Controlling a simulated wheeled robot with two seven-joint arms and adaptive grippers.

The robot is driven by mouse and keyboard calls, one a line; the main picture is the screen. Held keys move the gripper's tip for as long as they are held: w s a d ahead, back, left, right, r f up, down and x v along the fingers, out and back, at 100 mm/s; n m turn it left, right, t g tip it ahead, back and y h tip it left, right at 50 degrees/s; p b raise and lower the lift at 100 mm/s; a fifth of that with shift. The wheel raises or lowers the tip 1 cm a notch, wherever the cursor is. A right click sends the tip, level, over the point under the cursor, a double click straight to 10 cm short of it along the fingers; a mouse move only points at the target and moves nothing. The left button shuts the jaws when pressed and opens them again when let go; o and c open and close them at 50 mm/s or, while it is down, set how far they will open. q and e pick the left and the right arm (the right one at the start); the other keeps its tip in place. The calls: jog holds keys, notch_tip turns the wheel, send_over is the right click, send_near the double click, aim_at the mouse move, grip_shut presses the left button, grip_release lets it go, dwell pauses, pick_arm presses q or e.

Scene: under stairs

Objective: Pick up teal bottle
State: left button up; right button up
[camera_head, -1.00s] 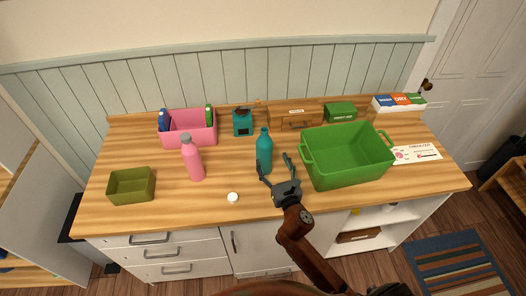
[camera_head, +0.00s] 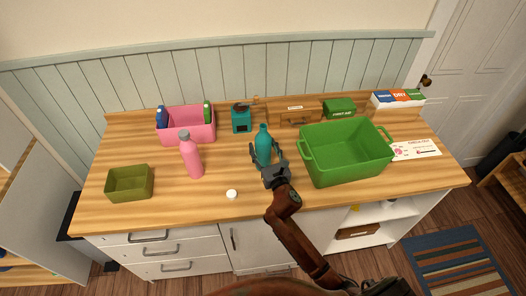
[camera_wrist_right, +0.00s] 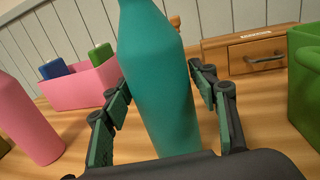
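The teal bottle (camera_head: 263,144) stands upright on the wooden counter, left of the green crate. My right gripper (camera_head: 266,157) is at the bottle, with one finger on each side of its body. In the right wrist view the bottle (camera_wrist_right: 160,85) fills the middle, between the two open fingers. A gap shows between the right finger and the bottle; the left finger is close to it, and I cannot tell whether it touches. The bottle's base is hidden by the gripper body. My left gripper is not in view.
The green crate (camera_head: 344,169) stands close on the right. A pink bottle (camera_head: 191,158) and a small white round object (camera_head: 232,194) are on the left. A pink bin (camera_head: 187,136), a teal box-like item (camera_head: 241,121) and a wooden drawer box (camera_head: 296,119) stand behind.

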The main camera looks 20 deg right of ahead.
jog(key=c, duration=0.9)
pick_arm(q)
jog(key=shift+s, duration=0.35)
